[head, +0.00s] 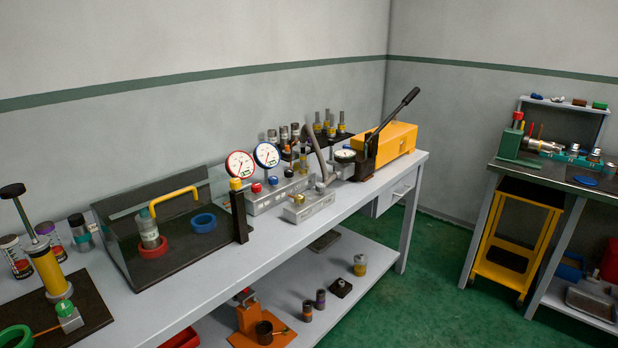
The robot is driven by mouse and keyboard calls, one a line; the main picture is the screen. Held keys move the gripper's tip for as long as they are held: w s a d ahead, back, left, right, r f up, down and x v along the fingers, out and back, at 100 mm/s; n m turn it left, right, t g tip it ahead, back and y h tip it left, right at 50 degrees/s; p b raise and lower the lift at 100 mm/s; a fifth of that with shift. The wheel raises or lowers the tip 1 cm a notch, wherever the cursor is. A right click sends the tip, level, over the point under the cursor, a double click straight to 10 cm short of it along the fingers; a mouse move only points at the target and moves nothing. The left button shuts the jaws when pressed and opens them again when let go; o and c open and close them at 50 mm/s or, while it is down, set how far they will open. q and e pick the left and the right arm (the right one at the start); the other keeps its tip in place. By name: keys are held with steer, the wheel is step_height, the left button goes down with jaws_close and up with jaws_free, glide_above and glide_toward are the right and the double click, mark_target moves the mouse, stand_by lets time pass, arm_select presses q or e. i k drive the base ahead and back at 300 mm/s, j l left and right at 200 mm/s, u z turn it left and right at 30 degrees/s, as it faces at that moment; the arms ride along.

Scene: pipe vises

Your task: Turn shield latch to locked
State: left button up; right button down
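On the grey workbench stands a dark, low test box, which looks like the shield enclosure (128,262), with see-through panels and a yellow bar handle (174,200) across it. Inside it, a grey-green cylinder (148,231) stands in a red ring (153,249), and a blue ring (203,223) lies to its right. At the box's right front corner is a black upright post (239,217) with a yellow top (236,184); it may be the shield latch. Its turned position is too small to tell. Neither of my grippers is in view.
Right of the post stand gauges (266,155) on a grey manifold (275,193) and an orange hand pump (396,141) with a raised black lever. A yellow upright pump (48,270) stands left of the box. The bench's front strip is clear. A yellow cart (515,240) stands at right.

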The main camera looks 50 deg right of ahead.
mark_target(236, 184)
steer(key=z, duration=1.1)
